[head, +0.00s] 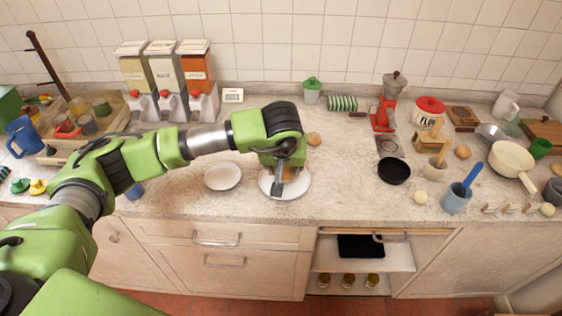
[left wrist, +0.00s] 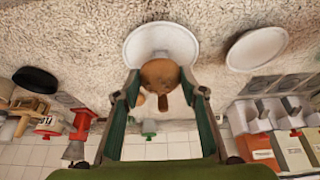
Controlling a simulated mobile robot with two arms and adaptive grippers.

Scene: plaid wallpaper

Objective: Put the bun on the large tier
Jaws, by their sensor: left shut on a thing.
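My left gripper (head: 285,178) is over the larger white round plate (head: 303,186), which looks like the large tier. It is shut on a brown round bun (left wrist: 160,75), seen between its fingers in the left wrist view. In that view the bun overlaps the near part of the plate (left wrist: 160,36). I cannot tell whether the bun touches the plate. In the head view the gripper hides most of the bun. A smaller white plate (head: 222,176) lies to the left, and also shows in the left wrist view (left wrist: 257,48). My right gripper is not in view.
Another brown round item (head: 314,139) lies behind the plate. A black pan (head: 394,171) stands to the right, with a red grinder (head: 383,115) behind it. Three dispensers (head: 165,75) line the back left. Counter between plate and pan is clear.

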